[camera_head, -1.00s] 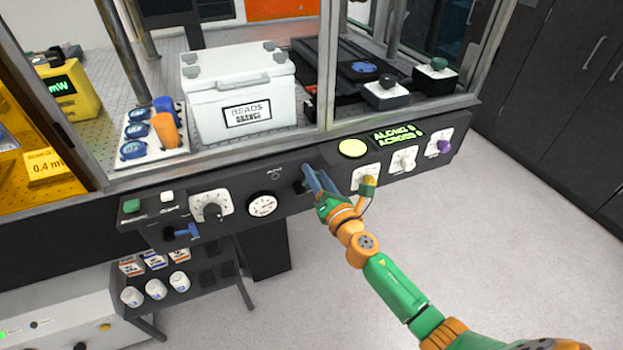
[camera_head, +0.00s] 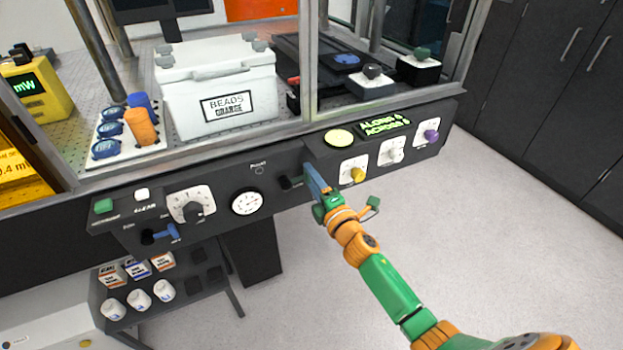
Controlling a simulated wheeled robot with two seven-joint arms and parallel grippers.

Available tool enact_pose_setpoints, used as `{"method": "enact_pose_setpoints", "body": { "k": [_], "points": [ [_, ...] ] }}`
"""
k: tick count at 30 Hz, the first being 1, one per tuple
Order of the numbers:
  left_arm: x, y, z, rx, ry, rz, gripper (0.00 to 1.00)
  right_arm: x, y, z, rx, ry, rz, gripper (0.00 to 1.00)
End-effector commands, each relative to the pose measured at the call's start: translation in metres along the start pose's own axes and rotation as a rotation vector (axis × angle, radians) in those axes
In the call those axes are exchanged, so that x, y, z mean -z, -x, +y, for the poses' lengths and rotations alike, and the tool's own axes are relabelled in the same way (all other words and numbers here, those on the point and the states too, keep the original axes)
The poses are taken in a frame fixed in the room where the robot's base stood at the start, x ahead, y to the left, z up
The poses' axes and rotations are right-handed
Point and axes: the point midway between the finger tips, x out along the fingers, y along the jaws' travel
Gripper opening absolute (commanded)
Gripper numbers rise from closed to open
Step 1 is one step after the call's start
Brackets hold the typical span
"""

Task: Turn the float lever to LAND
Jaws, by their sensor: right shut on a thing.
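My right gripper (camera_head: 309,178) is at the front panel, just right of a small dark control (camera_head: 288,182). That control is probably the float lever; it sits below a small round mark with a label. The gripper's blue fingers are shut on a part of it, and they hide most of its handle. I cannot read the lever's position or a LAND mark. My left gripper is not in view.
The panel (camera_head: 219,217) also carries a blue-handled lever (camera_head: 170,232), a dial gauge (camera_head: 247,203), and yellow (camera_head: 358,174) and purple (camera_head: 431,134) knobs. A white beads box (camera_head: 218,88) stands behind the frame. Open floor lies at right.

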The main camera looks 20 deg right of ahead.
Motion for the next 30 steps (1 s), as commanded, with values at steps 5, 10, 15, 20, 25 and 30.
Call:
{"method": "enact_pose_setpoints", "body": {
  "k": [5, 10, 15, 20, 25, 30],
  "points": [
    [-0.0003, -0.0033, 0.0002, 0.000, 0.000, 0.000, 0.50, 0.0006, 0.0001, -0.0047, 0.001, -0.058, 0.001, 0.00],
    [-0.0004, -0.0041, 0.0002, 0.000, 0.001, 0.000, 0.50, 0.0007, 0.0001, -0.0058, 0.001, -0.084, 0.001, 0.00],
    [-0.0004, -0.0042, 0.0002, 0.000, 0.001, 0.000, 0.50, 0.0008, 0.0001, -0.0062, 0.001, -0.093, 0.001, 0.00],
    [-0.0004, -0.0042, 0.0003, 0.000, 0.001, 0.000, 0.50, 0.0009, 0.0002, -0.0064, 0.002, -0.094, 0.001, 0.00],
    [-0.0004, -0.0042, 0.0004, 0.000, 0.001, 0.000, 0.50, 0.0009, 0.0002, -0.0065, 0.002, -0.094, 0.001, 0.63],
    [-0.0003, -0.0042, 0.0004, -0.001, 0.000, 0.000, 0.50, 0.0007, 0.0001, -0.0061, 0.001, -0.093, 0.001, 0.80]
  ]
}}
